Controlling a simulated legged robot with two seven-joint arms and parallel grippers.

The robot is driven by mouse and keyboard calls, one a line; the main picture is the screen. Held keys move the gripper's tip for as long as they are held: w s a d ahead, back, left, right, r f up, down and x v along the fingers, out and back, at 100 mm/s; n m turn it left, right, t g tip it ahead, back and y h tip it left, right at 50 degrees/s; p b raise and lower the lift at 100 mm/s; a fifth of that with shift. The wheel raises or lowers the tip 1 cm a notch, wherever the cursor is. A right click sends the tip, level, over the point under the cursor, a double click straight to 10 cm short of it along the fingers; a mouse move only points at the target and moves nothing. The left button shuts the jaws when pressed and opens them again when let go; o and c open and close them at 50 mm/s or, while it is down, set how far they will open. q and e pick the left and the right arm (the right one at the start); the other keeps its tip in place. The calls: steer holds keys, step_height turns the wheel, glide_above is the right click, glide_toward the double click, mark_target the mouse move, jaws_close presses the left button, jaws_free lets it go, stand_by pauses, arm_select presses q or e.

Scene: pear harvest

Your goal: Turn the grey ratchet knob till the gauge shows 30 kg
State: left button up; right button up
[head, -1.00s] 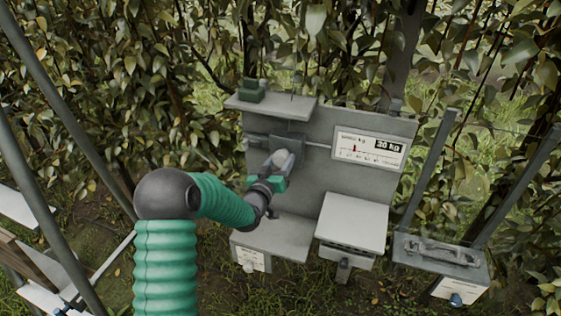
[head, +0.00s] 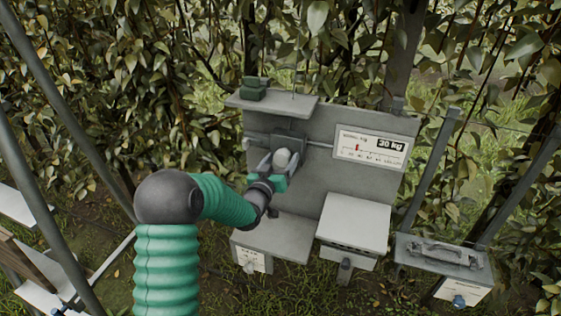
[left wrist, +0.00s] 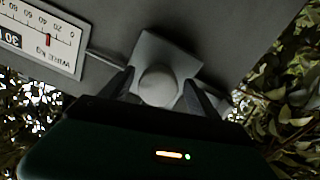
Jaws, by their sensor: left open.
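The grey ratchet knob (head: 283,159) is a pale rounded knob on a grey square block (head: 288,141) on the upright board. My left gripper (head: 280,160) is open at the knob, with a finger on each side. In the left wrist view the knob (left wrist: 158,86) lies between the two dark fingertips (left wrist: 157,88), apparently with narrow gaps. The white gauge (head: 370,148) has a red pointer in the low part of its scale and a black "30 kg" label. In the left wrist view the gauge (left wrist: 45,35) is upside down, its pointer between about 20 and 40.
A thin wire (head: 319,145) runs from the block to the gauge. A green block (head: 253,89) sits on the upper shelf (head: 290,105). Foliage stands behind.

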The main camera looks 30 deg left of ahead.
arm_select(q)
steer(key=b+v, duration=0.4)
steer(key=v, duration=1.2)
steer(key=shift+s, duration=0.4)
steer(key=s+d+f+m+g+h, duration=0.2)
steer(key=s+d+f+m+g, duration=0.1)
steer(key=d+f+g, duration=0.8)
steer(key=s+d+f+m+g+h, duration=0.1)
steer(key=s+d+f+m+g, duration=0.1)
steer(key=s+d+f+g, duration=0.2)
steer(key=s+d+f, duration=0.3)
steer(key=s, duration=0.5)
steer(key=shift+s+d+f+h, duration=0.2)
steer(key=shift+s+h, duration=0.15)
steer(key=shift+h, duration=0.05)
steer(key=shift+a, duration=0.1)
